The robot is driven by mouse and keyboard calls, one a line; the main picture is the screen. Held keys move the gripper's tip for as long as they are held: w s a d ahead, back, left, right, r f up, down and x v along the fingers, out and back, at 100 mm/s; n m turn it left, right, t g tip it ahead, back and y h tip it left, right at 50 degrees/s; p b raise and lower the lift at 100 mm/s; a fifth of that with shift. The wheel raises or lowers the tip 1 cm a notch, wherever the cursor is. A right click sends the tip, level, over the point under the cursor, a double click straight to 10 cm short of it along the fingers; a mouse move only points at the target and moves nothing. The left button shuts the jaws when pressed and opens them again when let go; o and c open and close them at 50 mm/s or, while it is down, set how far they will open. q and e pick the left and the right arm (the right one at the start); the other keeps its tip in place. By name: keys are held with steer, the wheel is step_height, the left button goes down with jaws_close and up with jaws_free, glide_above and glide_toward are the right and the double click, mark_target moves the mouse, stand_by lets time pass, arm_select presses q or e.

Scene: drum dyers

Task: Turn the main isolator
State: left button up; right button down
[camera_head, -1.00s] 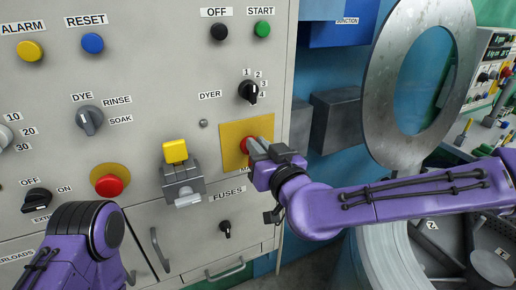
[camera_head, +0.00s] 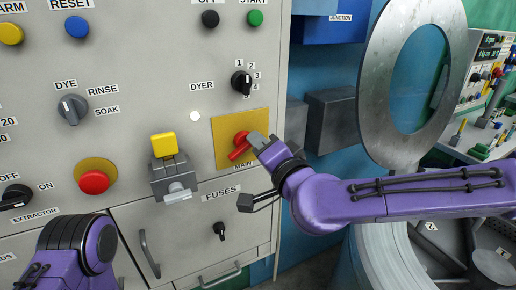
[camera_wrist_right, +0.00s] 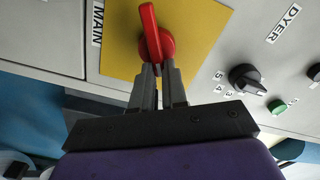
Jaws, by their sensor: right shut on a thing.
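The main isolator is a red rotary handle (camera_head: 240,147) on a yellow square plate (camera_head: 226,158) with the label MAIN below it. Its handle slants down to the left in the head view. In the right wrist view the red handle (camera_wrist_right: 150,28) stands out beyond my fingers, nearly in line with them. My right gripper (camera_head: 258,141) is shut on the handle's near end; its fingers (camera_wrist_right: 159,85) also show in the wrist view. The gripped part is hidden between the fingers. My left gripper is out of view; only part of my left arm shows at lower left.
A yellow-topped grey switch (camera_head: 166,160) and a red mushroom button (camera_head: 94,181) are left of the isolator. The DYER selector (camera_head: 242,82) is above it, a FUSES knob (camera_head: 220,230) below. A grey box (camera_head: 332,118) and large metal ring (camera_head: 373,100) stand right.

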steer(key=m+b, duration=0.1)
steer(key=m, duration=0.2)
steer(key=f+m+b, duration=0.1)
steer(key=m, duration=0.1)
steer(key=shift+d+m+b, duration=0.1)
steer(key=shift+m+b, duration=0.3)
stand_by(0.4)
steer(key=c, duration=1.2)
jaws_free()
steer(key=shift+o, duration=0.2)
steer(key=b+v, duration=0.2)
steer(key=v, duration=0.8)
steer(key=shift+s, duration=0.2)
